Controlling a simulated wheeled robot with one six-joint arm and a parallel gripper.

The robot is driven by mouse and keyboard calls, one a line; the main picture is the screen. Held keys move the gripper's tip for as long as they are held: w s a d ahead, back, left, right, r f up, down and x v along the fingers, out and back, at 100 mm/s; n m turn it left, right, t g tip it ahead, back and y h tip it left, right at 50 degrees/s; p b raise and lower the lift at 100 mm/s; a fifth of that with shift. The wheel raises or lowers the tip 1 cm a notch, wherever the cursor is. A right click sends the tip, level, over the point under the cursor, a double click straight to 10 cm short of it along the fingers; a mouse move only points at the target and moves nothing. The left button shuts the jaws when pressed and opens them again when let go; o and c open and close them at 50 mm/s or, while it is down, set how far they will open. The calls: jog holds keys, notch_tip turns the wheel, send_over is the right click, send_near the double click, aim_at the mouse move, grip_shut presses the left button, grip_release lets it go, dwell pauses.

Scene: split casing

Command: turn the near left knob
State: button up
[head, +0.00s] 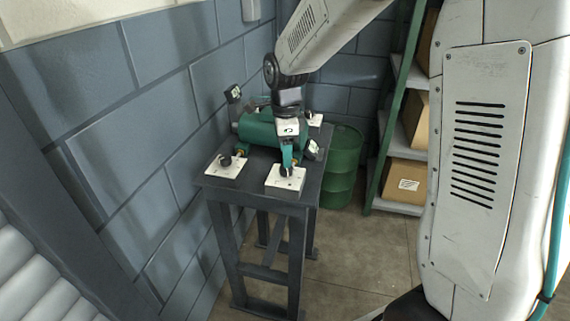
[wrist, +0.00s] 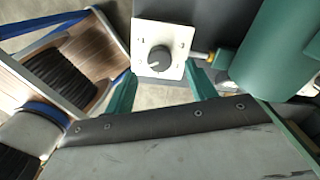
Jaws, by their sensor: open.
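The green casing (head: 258,128) lies on a dark table (head: 250,190), with several white plates around it. One white plate with a dark knob (head: 226,161) is at the table's front left in the head view. Another white plate (head: 285,183) is at the front right corner, and my gripper (head: 287,168) points down over it, partly hiding its knob. In the wrist view, a round dark grey knob (wrist: 159,58) sits on a white plate just beyond my open fingers (wrist: 160,78), which are apart from each other. Contact with the knob cannot be told.
A brick wall (head: 150,90) stands close behind the table on the left. A green drum (head: 343,165) and a shelf with boxes (head: 406,178) stand to the right. The floor (head: 350,260) in front of the drum is clear.

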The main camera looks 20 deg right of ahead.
aim_at(286, 171)
jog(key=shift+f, duration=2.35)
jog(key=c, duration=1)
